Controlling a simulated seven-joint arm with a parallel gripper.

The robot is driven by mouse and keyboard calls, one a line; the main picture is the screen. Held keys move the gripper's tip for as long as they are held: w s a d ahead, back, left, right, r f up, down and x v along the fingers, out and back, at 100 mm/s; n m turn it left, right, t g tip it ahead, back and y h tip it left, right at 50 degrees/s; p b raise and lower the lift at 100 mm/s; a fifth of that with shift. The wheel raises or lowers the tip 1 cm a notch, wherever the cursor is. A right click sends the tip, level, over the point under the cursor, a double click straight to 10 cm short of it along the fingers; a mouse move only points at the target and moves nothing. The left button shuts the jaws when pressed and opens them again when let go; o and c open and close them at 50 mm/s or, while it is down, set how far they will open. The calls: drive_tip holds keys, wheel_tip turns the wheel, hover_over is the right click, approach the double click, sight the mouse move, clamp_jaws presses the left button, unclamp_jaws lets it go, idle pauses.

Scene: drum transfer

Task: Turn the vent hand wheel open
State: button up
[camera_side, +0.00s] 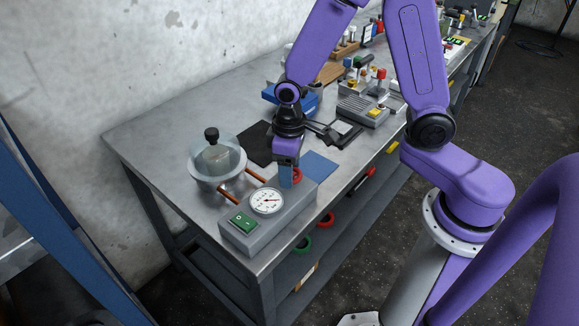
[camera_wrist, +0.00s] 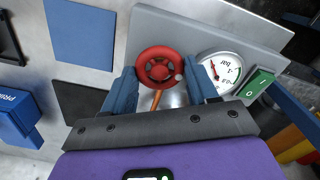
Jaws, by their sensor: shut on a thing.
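The red vent hand wheel (camera_side: 297,175) sits on the grey pump box (camera_side: 285,217), partly hidden by my gripper in the side view. In the wrist view the wheel (camera_wrist: 158,67) is seen face-on, with spokes and a small pale knob on its rim. My gripper (camera_side: 287,177) points down at the wheel, with one blue finger on each side. It is shut on the wheel. The contact at the fingertips is hard to see. A round white gauge (camera_side: 266,201) is beside the wheel; it also shows in the wrist view (camera_wrist: 219,70).
A green switch (camera_side: 241,222) is on the box near the gauge. A clear domed vessel (camera_side: 217,162) with a black knob stands left, joined by copper pipes. A blue mat (camera_side: 318,166) and black mat (camera_side: 256,143) lie close by. The bench's left end (camera_side: 150,133) is clear.

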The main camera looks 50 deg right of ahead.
idle(0.3)
drive_tip(key=o, duration=1.1)
drive_tip(key=shift+c, duration=0.2)
wheel_tip(320, 180, up, 18)
drive_tip(key=shift+f, duration=0.25)
drive_tip(key=s+d+f+n, duration=0.2)
drive_tip(key=s+f+n, duration=0.1)
drive_tip(key=s, duration=0.6)
drive_tip(key=s+d+f+n, duration=0.2)
drive_tip(key=s+f+n, duration=0.1)
drive_tip(key=s, duration=0.7)
drive_tip(key=shift+s+d+n, duration=0.15)
drive_tip(key=shift+s+n, duration=0.05)
drive_tip(key=shift+n, duration=0.5)
